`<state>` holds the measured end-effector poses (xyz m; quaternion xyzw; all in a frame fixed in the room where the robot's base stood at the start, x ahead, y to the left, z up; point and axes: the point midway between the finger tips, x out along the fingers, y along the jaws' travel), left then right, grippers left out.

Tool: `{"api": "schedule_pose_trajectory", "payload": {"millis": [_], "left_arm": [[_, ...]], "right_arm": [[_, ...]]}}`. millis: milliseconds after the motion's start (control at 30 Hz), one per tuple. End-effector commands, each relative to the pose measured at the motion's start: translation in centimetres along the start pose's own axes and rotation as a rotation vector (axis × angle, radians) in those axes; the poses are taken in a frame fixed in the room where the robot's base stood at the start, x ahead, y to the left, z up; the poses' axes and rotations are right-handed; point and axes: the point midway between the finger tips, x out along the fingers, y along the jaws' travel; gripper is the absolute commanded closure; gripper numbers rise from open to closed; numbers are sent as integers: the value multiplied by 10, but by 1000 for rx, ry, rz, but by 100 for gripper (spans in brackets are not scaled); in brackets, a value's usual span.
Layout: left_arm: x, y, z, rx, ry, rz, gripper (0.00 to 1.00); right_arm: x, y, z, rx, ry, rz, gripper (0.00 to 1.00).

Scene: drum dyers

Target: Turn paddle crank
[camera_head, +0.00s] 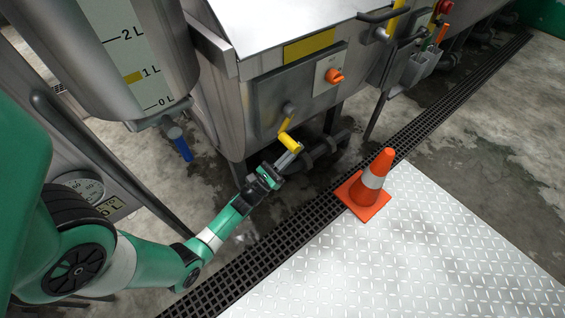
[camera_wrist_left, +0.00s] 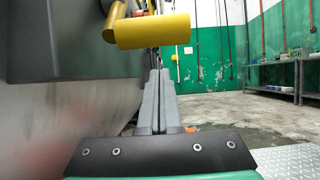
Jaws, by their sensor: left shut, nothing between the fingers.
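The paddle crank (camera_head: 285,124) is a yellow arm with a yellow cylindrical handle (camera_head: 289,141), mounted on a grey hub (camera_head: 288,107) on the front of the steel machine. The handle lies across the upper part of the left wrist view (camera_wrist_left: 153,31). My left gripper (camera_head: 296,154) is just below the handle in the head view. Its fingers are shut with nothing between them, and their tips (camera_wrist_left: 159,74) appear below the handle in the wrist view. I cannot tell whether they touch it. My right gripper is in neither view.
An orange knob (camera_head: 334,76) sits on the panel to the right of the crank. A traffic cone (camera_head: 371,179) stands near the floor grating (camera_head: 290,222), on the edge of the metal plate (camera_head: 430,250). A tank with a blue-handled valve (camera_head: 180,145) is at the left.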

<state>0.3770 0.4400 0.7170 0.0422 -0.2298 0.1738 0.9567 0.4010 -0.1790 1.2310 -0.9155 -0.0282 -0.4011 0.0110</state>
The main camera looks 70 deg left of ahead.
Motion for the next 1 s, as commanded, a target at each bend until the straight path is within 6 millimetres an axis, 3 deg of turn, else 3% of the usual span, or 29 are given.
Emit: {"api": "schedule_pose_trajectory", "payload": {"millis": [100, 200, 400, 800, 1000], "left_arm": [[23, 0, 1, 0, -3, -2, 100], [8, 1, 16, 1, 0, 3, 100], [-3, 0, 29, 0, 1, 2, 100], [-4, 0, 32, -1, 2, 0, 100], [1, -6, 36, -7, 40, -13, 100]], "right_arm": [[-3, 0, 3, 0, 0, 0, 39], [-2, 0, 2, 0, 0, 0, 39], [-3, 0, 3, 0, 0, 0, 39], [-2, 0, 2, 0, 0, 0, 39], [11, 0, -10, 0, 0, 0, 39]]}}
